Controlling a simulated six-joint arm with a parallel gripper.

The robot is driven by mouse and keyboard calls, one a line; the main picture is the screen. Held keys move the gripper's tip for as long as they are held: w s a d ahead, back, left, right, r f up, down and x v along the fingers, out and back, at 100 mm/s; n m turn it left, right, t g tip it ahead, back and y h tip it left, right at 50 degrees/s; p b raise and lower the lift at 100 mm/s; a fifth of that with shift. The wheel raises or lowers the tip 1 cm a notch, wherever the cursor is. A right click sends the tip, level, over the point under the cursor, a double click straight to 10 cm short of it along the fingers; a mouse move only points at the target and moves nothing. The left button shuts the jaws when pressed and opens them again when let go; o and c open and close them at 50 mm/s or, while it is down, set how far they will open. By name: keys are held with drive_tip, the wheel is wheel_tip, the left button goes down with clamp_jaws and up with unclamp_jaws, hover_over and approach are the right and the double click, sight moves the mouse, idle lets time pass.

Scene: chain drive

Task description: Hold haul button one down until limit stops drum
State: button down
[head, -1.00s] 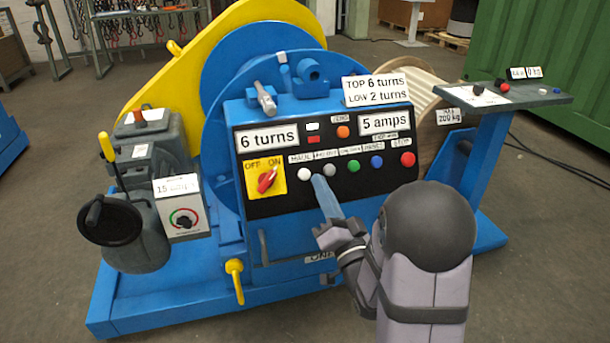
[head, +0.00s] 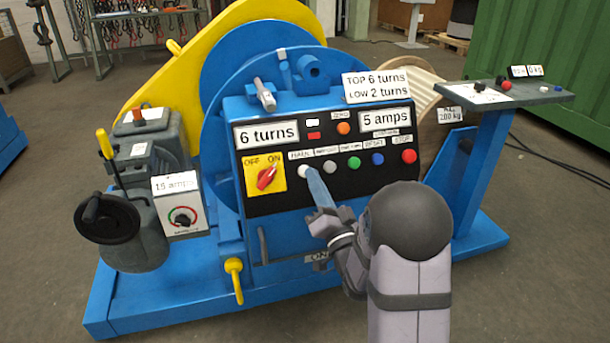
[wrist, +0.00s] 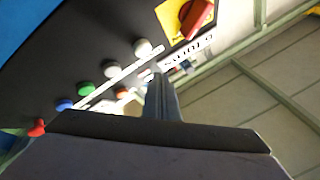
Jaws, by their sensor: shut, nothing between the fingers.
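The blue machine's black panel (head: 330,192) carries a row of buttons under small labels. The white haul button (head: 302,172) is at the left end; it also shows in the wrist view (wrist: 142,47). My gripper (head: 309,169) is shut and empty, its narrow tips at the haul button, overlapping its right side in the head view. In the wrist view the tips (wrist: 157,76) appear just beside that button; I cannot tell whether they touch or press it. The left display (head: 267,135) reads 6 turns, the right display (head: 385,120) 5 amps. The blue drum (head: 225,95) stands behind.
A grey button (head: 329,166), green button (head: 354,163), blue button (head: 378,159) and red stop button (head: 409,156) run rightward. The red rotary switch (head: 266,178) is left of the haul button. A sign (head: 375,86) reads top 6 turns, low 2 turns.

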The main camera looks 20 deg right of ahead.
drive_tip(key=shift+w+f+b, duration=0.3)
drive_tip(key=shift+w+f, duration=0.05)
drive_tip(key=shift+w, duration=0.35)
drive_tip(key=shift+w+f+b, duration=0.3)
drive_tip(key=shift+w+f, duration=0.05)
drive_tip(key=shift+w, duration=0.35)
drive_tip(key=shift+w, duration=0.1)
idle(1.1)
drive_tip(key=shift+w+f, duration=0.2)
drive_tip(key=shift+w, duration=0.1)
drive_tip(key=shift+w+f+b, duration=0.2)
drive_tip(key=shift+w+b, duration=0.25)
drive_tip(key=shift+b, duration=0.1)
idle(4.5)
